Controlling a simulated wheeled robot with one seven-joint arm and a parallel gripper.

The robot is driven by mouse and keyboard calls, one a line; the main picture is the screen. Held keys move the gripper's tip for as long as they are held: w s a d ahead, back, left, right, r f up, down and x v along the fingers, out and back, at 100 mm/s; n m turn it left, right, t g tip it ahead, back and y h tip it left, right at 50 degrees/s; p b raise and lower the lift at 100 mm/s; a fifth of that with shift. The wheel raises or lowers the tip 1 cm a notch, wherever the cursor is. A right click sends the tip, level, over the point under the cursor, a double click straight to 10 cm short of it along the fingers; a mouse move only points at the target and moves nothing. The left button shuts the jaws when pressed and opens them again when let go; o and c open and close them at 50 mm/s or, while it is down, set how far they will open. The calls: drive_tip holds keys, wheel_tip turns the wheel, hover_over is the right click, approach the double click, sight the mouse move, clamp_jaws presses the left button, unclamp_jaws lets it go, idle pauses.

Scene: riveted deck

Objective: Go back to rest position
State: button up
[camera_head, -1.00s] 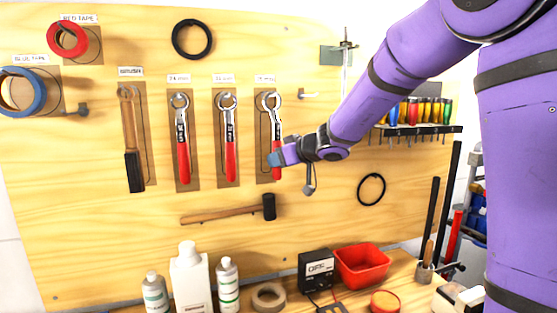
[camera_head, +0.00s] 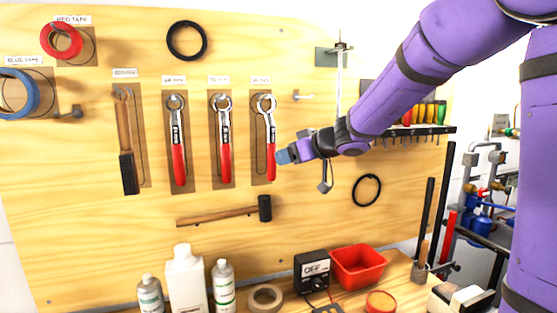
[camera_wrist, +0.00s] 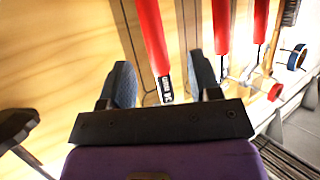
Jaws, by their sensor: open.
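My gripper (camera_head: 284,156) is in front of the wooden tool board, just right of the red handle of the rightmost wrench (camera_head: 270,140). In the wrist view my gripper (camera_wrist: 160,85) shows its two blue fingertips spread apart, with nothing held between them. The red handle of a wrench (camera_wrist: 150,40) appears between and beyond the fingers, apart from them as far as I can see. My purple arm reaches in from the upper right of the head view.
Two more red wrenches (camera_head: 177,140) and (camera_head: 225,140) and a brush (camera_head: 126,145) hang to the left. A hammer (camera_head: 225,214) hangs below. Bottles (camera_head: 186,280), a meter (camera_head: 311,272) and a red bin (camera_head: 358,265) stand on the bench. A black ring (camera_head: 367,190) hangs to the right.

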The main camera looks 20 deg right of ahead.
drive_tip(key=s+a+m+g, duration=0.15)
drive_tip(key=s+g, duration=0.35)
drive_tip(key=s, duration=1.7)
drive_tip(key=s+d+f+m+h, duration=0.1)
drive_tip(key=s+d+m+h, duration=0.1)
drive_tip(key=s, duration=0.5)
drive_tip(key=s+d+f+m+g+h, duration=0.1)
drive_tip(key=s+d+f+m+h, duration=0.1)
drive_tip(key=s+h, duration=0.3)
drive_tip(key=shift+s+d+f+m, duration=0.25)
drive_tip(key=shift+s+d+m, duration=0.2)
drive_tip(key=shift+s, duration=0.4)
